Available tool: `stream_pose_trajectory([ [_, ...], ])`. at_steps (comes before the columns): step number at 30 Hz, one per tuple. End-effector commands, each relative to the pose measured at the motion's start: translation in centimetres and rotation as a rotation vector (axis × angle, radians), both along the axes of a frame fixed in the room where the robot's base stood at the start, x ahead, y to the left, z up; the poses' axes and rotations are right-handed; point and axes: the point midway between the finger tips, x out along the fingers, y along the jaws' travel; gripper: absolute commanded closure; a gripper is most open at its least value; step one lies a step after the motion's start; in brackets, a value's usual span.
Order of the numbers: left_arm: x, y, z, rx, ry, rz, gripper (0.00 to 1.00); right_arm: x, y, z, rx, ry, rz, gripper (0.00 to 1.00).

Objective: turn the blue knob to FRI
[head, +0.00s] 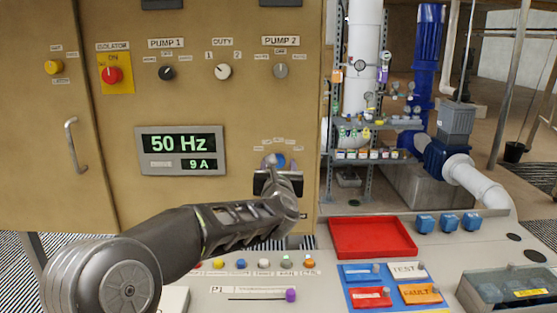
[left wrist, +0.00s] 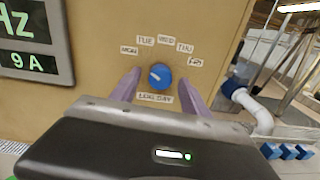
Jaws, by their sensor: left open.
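The blue knob (head: 279,160) is on the tan cabinet front, low at the right, partly hidden by my left gripper in the head view. In the left wrist view the blue knob (left wrist: 161,78) shows whole, with a white mark on its upper-left side, pointing roughly toward MON. Labels MON, TUE, WED, THU and FRI (left wrist: 195,62) arc above it, FRI at the right end. A LOG DAY label (left wrist: 155,98) is below. My left gripper (left wrist: 161,88) is open, its fingers either side of the knob with gaps. My right gripper is out of view.
A display (head: 182,151) reading 50 Hz and 9 A is left of the knob. Other knobs and a red isolator (head: 112,75) sit higher. Below is a console with buttons, a slider (head: 291,295) and a red tray (head: 372,238). Pipes stand at right.

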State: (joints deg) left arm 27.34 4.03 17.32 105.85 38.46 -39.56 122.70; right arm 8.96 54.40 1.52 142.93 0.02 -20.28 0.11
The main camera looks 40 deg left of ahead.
Motion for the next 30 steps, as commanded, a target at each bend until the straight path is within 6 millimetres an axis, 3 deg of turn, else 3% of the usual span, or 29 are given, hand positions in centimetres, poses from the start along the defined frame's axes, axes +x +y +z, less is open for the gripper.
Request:
stream_pose_trajectory([
  [12, 0.90, 0.63, -0.06, 0.001, 0.001, -0.001, 0.47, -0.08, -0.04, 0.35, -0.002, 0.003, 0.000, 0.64],
  [30, 0.89, 0.62, -0.05, 0.001, 0.001, -0.001, 0.96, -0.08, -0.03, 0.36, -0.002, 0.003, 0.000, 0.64],
])
